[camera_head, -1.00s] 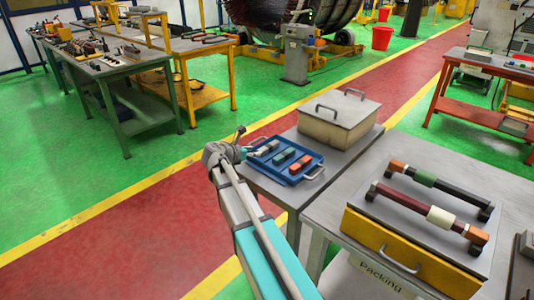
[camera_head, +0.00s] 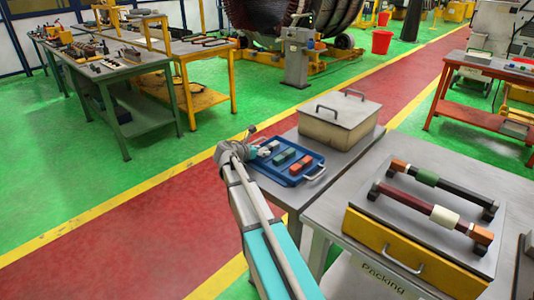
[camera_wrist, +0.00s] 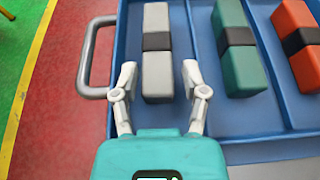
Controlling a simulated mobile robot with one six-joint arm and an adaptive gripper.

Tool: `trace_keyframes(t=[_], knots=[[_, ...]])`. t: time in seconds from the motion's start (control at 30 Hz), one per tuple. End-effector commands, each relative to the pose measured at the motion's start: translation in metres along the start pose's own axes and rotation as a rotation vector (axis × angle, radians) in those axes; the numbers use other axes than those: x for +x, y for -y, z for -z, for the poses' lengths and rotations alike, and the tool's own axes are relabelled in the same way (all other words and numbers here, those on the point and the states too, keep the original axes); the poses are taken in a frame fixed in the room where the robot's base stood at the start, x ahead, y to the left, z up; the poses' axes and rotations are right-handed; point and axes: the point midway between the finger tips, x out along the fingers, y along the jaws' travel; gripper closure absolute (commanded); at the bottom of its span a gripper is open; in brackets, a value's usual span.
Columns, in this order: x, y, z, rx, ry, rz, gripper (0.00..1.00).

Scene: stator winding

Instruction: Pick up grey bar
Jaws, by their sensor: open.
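The grey bar (camera_wrist: 156,35) lies in the left slot of the blue tray (camera_wrist: 195,118) in the wrist view. It is pale grey with a dark band around its middle. My gripper (camera_wrist: 158,75) is open, with one finger on each side of the bar's near part; I cannot tell whether the fingers touch it. In the head view my gripper (camera_head: 262,152) is at the tray's left end and partly hides the grey bar (camera_head: 273,145). The tray (camera_head: 296,180) sits on a grey table.
A teal bar (camera_wrist: 236,45) and an orange bar (camera_wrist: 297,40) lie in neighbouring slots. A metal tray handle (camera_wrist: 86,60) is left of my gripper. A lidded beige box (camera_head: 340,118) stands behind the tray. A second table (camera_head: 335,200) with a rack of bars stands at right.

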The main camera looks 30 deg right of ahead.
Motion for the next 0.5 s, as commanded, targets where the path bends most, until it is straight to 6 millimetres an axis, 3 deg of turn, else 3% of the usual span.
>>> trace_keyframes(t=[0.5], knots=[[0.0076, 0.0002, -0.0003, 0.000, 0.000, 0.000, 0.43]])
